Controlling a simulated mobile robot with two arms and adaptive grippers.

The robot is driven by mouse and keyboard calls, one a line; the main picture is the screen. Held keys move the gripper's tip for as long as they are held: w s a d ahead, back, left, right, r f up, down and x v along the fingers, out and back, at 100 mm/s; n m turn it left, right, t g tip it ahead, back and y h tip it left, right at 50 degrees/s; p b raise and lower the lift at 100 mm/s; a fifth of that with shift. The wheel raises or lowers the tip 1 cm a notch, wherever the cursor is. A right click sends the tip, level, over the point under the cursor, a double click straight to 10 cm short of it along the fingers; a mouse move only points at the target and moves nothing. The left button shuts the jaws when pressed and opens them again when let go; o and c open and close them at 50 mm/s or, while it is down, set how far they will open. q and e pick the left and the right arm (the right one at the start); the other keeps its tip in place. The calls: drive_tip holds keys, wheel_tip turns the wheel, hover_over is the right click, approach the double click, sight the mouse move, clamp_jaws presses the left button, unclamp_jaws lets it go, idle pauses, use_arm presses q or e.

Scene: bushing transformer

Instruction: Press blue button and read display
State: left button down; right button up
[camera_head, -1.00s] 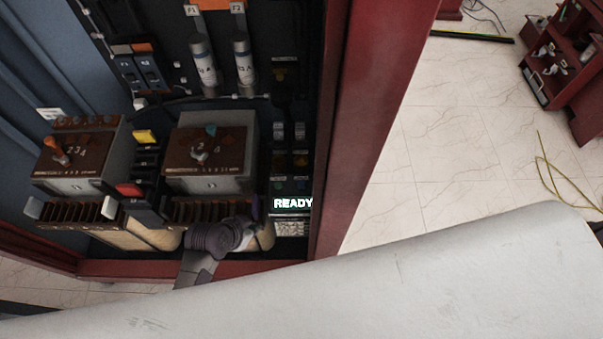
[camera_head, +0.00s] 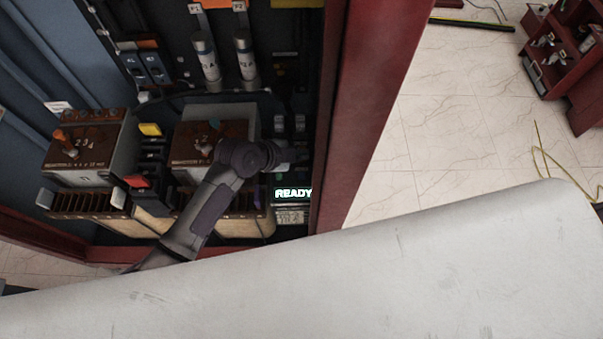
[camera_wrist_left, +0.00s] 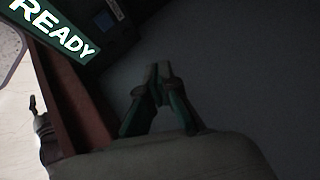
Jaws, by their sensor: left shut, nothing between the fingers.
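The display (camera_head: 293,194) reads "READY" in bright letters at the lower right of the open cabinet. It also shows large and tilted in the left wrist view (camera_wrist_left: 52,28). My left gripper (camera_head: 288,154) is in front of the small control column just above the display. In the left wrist view its fingertips (camera_wrist_left: 163,70) are together, with nothing held, pointing at a dark grey surface. A small blue patch (camera_wrist_left: 115,9) on a dark block shows at the top of that view; I cannot tell if it is the blue button. In the head view the arm covers the buttons there.
Two brown-topped switch boxes (camera_head: 82,147) stand left of the display, the right one partly behind my arm. The red cabinet post (camera_head: 365,110) rises right of the display.

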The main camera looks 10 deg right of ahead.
sight(300, 177)
use_arm(q)
wheel_tip(300, 177, down, 9)
drive_tip(key=b, duration=0.7)
drive_tip(key=shift+r, duration=0.1)
idle(1.1)
drive_tip(key=shift+f+b, duration=0.4)
drive_tip(key=shift+b, duration=0.15)
drive_tip(key=shift+f+b, duration=0.4)
drive_tip(key=shift+f, duration=0.1)
idle(0.3)
drive_tip(key=shift+r, duration=0.15)
drive_tip(key=shift+r+p, duration=0.7)
drive_tip(key=shift+r, duration=0.05)
